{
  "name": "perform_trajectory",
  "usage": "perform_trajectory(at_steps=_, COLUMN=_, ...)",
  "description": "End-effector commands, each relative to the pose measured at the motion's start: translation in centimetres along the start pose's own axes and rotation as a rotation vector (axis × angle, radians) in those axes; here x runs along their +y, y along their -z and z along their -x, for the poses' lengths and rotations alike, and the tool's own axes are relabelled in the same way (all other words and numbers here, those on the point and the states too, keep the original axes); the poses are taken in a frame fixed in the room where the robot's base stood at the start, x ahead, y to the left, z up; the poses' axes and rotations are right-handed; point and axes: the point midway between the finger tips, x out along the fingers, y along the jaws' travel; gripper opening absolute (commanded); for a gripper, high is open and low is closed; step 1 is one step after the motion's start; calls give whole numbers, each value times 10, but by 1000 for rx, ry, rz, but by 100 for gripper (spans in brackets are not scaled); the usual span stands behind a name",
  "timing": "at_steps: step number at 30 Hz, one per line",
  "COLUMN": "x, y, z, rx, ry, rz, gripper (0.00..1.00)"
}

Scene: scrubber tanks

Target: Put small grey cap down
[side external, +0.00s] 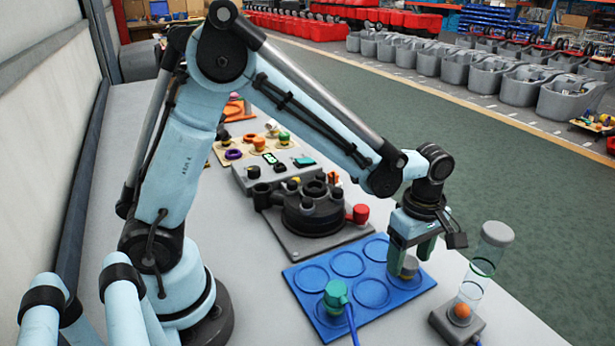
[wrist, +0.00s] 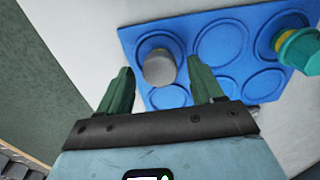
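The small grey cap (side external: 409,266) stands at the right front recess of the blue tray (side external: 328,326). In the wrist view the grey cap (wrist: 160,68) shows a round grey top inside a blue ring. My gripper (side external: 410,256) is low over that corner of the tray. In the wrist view my gripper (wrist: 160,66) has its two green fingers apart, one on each side of the cap. A gap shows between each finger and the cap. The near finger partly hides the cap in the side view.
A clear tube with grey top (side external: 497,234) stands close right of my gripper. A dark round fixture with a red knob (side external: 360,213) is behind the tray. Other recesses look empty.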

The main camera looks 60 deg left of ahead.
Motion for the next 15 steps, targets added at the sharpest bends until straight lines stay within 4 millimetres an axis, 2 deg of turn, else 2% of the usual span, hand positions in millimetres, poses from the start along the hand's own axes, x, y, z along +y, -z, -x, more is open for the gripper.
perform_trajectory(at_steps=8, x=0, y=0, z=8, rx=0, ry=0, rz=0, gripper=66)
perform_trajectory(at_steps=15, x=0, y=0, z=44, rx=0, ry=0, rz=0, gripper=66)
